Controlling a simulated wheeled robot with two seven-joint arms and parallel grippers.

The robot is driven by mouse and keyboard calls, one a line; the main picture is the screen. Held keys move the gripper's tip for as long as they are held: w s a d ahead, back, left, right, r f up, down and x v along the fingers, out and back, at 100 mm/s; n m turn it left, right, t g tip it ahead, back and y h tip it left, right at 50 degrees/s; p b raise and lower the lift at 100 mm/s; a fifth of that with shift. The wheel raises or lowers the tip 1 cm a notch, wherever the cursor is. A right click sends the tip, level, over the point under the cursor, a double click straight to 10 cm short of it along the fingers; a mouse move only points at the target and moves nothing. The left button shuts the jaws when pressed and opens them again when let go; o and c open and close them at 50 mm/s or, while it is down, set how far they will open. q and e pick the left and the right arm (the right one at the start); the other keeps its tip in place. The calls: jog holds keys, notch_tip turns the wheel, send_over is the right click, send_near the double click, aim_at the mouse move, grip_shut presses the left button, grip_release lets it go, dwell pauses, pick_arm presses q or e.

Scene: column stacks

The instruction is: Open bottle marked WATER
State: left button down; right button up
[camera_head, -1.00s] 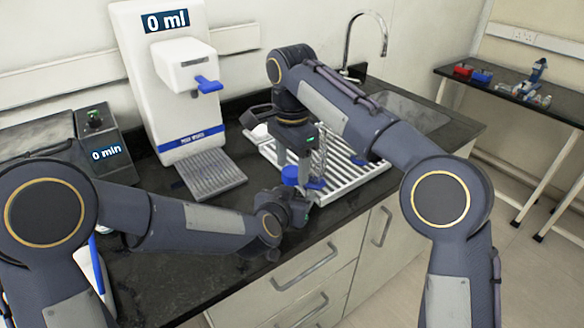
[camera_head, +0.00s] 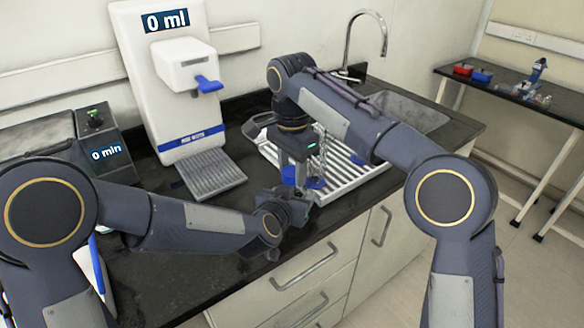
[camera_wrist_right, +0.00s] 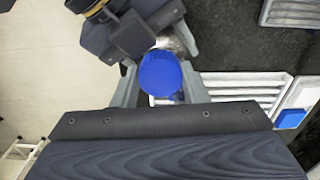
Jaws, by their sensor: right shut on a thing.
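A bottle with a round blue cap stands near the counter's front edge; the cap (camera_head: 289,175) is partly covered by my right gripper in the head view. My right gripper (camera_head: 297,177) points down and is shut on the blue cap, which sits between its fingers in the right wrist view (camera_wrist_right: 160,74). My left gripper (camera_head: 290,207) is low, right beside the bottle; it also shows at the top of the right wrist view (camera_wrist_right: 130,32). Its fingertips are hidden, and I cannot tell its grip. The bottle's body and any label are mostly hidden.
A white dispenser (camera_head: 165,85) reading "0 ml" stands at the back with a grey drip tray (camera_head: 212,175). A white slatted rack (camera_head: 345,180) lies behind my grippers, beside the sink (camera_head: 410,110). A device reading "0 min" (camera_head: 105,150) is at left.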

jog(key=n, duration=0.6)
jog(key=shift+n, duration=0.4)
jog(key=n, duration=0.5)
jog(key=shift+n, duration=0.3)
jog(key=o, duration=1.1)
jog(key=shift+r, duration=0.15)
